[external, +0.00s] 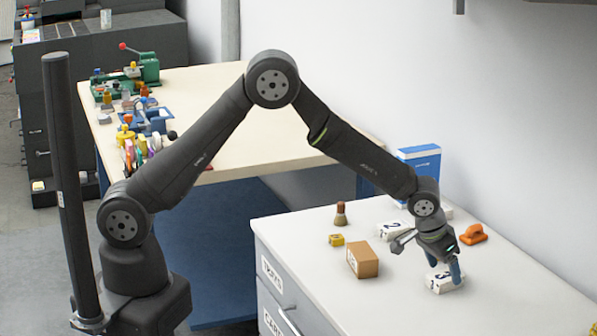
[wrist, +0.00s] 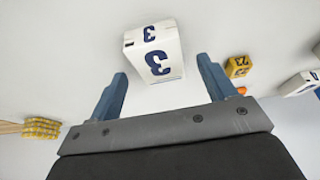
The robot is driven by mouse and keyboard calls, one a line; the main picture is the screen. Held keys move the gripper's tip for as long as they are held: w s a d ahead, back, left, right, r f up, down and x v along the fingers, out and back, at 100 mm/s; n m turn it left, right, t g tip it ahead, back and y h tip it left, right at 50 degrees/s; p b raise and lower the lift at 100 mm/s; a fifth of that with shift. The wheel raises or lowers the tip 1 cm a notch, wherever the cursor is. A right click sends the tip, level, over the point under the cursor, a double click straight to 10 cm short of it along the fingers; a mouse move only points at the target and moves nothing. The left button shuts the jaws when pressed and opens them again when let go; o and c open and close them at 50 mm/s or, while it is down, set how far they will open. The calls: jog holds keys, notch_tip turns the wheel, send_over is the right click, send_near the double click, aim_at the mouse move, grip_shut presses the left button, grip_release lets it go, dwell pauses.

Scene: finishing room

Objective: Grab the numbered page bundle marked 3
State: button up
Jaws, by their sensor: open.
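The white page bundle marked 3 (external: 441,285) lies on the white cabinet top, partly covered by my gripper in the external view. The bundle also shows in the wrist view (wrist: 155,55), with dark blue 3s on two faces. My gripper (external: 444,269) points down over it with blue fingers. In the wrist view my gripper (wrist: 162,68) is open, with one finger on either side of the bundle's near end. Whether either finger touches it I cannot tell. Another white bundle marked 2 (external: 391,229) lies farther back.
A brown box (external: 362,262), a small yellow block (external: 337,240) and a brush (external: 341,214) stand to the left. An orange object (external: 474,234) and a blue box (external: 422,160) are behind. The cabinet top (external: 520,300) right of the bundle is mostly clear.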

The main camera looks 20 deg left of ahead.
jog(key=shift+x, duration=0.9)
jog(key=c, duration=1)
jog(key=shift+c, duration=0.5)
jog(key=shift+r, duration=0.15)
